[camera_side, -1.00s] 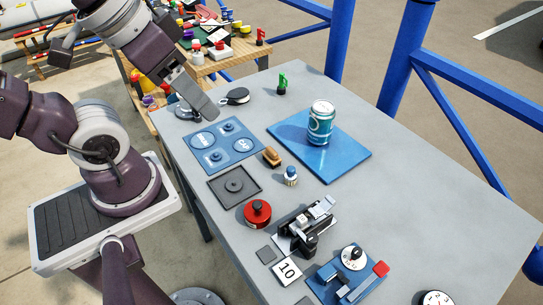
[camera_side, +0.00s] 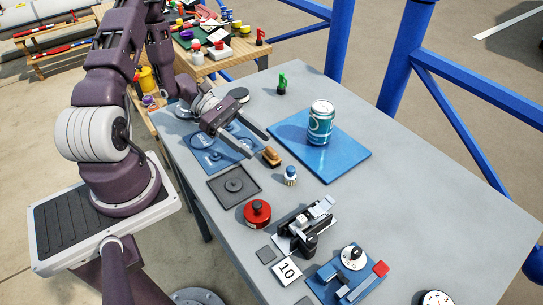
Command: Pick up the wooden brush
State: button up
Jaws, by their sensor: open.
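The wooden brush (camera_side: 271,158) is a small tan-brown block lying on the grey table. It sits between the blue panel with round discs and the blue board. My gripper (camera_side: 260,143) is open and empty, with its two fingers pointing down to the right. In the picture the fingertips are just up and left of the brush. I cannot tell how high they are above the table. The gripper and arm hide part of the blue panel (camera_side: 239,166).
A teal can (camera_side: 320,123) stands on the blue board (camera_side: 345,160). A small blue-and-white item (camera_side: 291,176) is close to the brush, and a red round container (camera_side: 257,212) is nearer the front.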

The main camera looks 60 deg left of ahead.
aim_at(268, 152)
jog(key=x, duration=0.5)
jog(key=shift+w+d, duration=0.2)
jog(key=shift+d, duration=0.05)
jog(key=shift+r, duration=0.1)
grip_shut()
